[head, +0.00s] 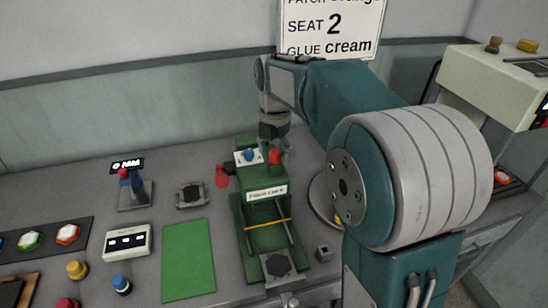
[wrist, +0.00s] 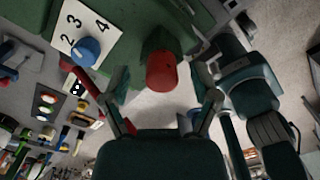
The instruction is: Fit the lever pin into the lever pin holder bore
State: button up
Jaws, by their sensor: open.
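A red cylinder (wrist: 162,72) stands out from the green press (wrist: 130,30) and lies between my open fingers in the wrist view; I cannot tell whether they touch it. In the head view a red upright piece (head: 275,156), likely the same part, stands at the top of the green press (head: 262,215). My gripper (head: 279,143) is at the rear of the press, partly hidden by my arm; its fingers (wrist: 165,90) are apart with nothing clamped. Which part is the lever pin, and where the holder bore is, I cannot tell.
A blue knob (head: 248,155) on a white numbered plate sits just left of the red piece. Another red knob (head: 222,176) is on the press's left side. A small stand (head: 133,192), a green mat (head: 188,262) and a white box (head: 127,242) lie further left.

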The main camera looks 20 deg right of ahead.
jog(key=shift+d+f, duration=0.15)
grip_shut()
